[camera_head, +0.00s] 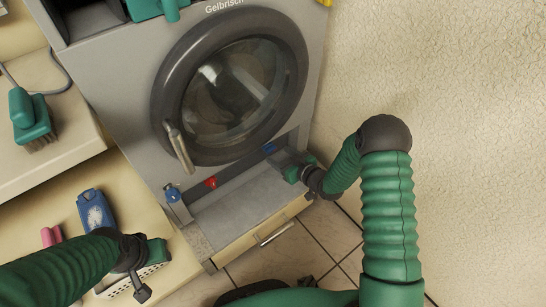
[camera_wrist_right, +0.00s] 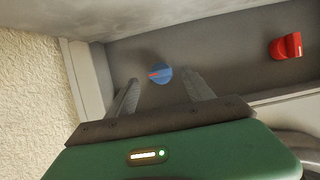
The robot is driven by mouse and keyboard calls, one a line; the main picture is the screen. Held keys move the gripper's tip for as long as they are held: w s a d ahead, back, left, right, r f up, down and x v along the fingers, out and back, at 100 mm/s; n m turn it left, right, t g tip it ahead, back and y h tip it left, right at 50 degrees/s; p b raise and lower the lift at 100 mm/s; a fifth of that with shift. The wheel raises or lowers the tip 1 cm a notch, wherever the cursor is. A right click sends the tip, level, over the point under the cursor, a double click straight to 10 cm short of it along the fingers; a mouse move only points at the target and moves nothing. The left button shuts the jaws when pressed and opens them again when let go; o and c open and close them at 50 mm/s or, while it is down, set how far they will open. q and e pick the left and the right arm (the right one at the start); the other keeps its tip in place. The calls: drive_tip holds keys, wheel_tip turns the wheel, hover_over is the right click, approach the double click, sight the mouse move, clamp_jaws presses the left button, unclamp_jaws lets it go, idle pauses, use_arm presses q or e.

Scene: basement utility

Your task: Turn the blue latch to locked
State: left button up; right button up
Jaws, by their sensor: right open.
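The blue latch (camera_head: 269,149) is on the recessed panel under the washing machine door, at the right end. In the right wrist view the blue latch (camera_wrist_right: 160,74) is a small round knob with a red mark, ahead of and between my fingertips. My right gripper (camera_head: 293,172) is close to the panel at the right; its two fingers (camera_wrist_right: 163,88) are apart with nothing between them, and I see no contact with the latch. My left gripper (camera_head: 140,285) is at the lower left over a white perforated container, far from the latch; its fingers are not clear.
A red knob (camera_head: 210,183) sits left of the blue latch; it also shows in the right wrist view (camera_wrist_right: 286,46). A blue container (camera_head: 95,211) and a green brush (camera_head: 33,122) are at left. A wall borders the right.

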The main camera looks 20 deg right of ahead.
sight(272, 151)
drive_tip(key=b+x, duration=0.1)
drive_tip(key=x, duration=0.3)
drive_tip(key=shift+w+f+b, duration=0.2)
drive_tip(key=shift+f+b, duration=0.05)
drive_tip(key=shift+b, duration=0.05)
drive_tip(key=shift+w+a, duration=0.15)
drive_tip(key=shift+w, duration=0.05)
use_arm(q)
drive_tip(key=x, duration=0.2)
drive_tip(key=shift+s+f, duration=0.2)
drive_tip(key=shift+f, duration=0.15)
use_arm(e)
drive_tip(key=shift+r, duration=0.1)
drive_tip(key=shift+c, duration=0.3)
clamp_jaws()
